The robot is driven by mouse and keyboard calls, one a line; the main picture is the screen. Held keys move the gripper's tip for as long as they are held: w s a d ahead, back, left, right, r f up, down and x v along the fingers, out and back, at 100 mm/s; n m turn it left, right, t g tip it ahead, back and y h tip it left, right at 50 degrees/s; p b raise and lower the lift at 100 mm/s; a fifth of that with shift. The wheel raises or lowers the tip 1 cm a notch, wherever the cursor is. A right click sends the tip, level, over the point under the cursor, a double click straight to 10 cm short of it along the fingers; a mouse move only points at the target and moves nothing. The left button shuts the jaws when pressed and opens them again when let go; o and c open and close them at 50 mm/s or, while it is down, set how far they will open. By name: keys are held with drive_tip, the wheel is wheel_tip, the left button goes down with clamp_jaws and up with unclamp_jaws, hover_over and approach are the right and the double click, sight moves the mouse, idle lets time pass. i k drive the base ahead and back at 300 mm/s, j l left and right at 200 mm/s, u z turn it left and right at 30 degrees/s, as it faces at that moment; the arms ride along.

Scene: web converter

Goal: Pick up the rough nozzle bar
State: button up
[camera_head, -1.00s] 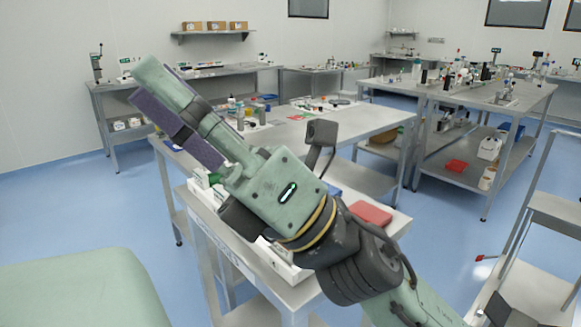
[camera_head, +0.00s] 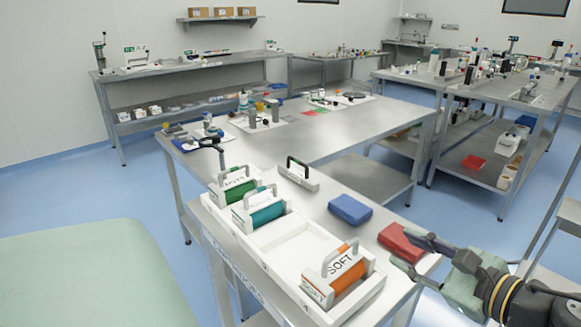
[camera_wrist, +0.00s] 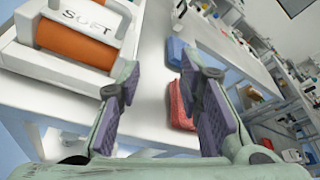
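A white tray (camera_head: 372,288) on the near bench holds white handled cartridges with coloured cylinders. The front one, orange (camera_head: 350,276), reads SOFT and also shows in the wrist view (camera_wrist: 72,43). At the back are a teal one (camera_head: 266,216) and a green one (camera_head: 236,190), their labels too small to read. A separate bar with a black handle (camera_head: 298,174) stands on the bench behind the tray. I cannot tell which is the rough nozzle bar. My gripper (camera_head: 410,256) is open and empty by the red block, right of the orange cartridge. Its spread fingers show in the wrist view (camera_wrist: 160,95).
A red block (camera_head: 402,243) lies beside my fingers, and a blue block (camera_head: 350,209) lies farther back. The tray's middle compartment is empty. A bench (camera_head: 340,140) with small tools extends behind. Another bench (camera_head: 530,95) stands at the right.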

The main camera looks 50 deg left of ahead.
sight(304, 180)
drive_tip(key=j, duration=0.6)
drive_tip(key=i+j, duration=0.15)
drive_tip(key=j, duration=1.1)
drive_tip(key=i, duration=0.05)
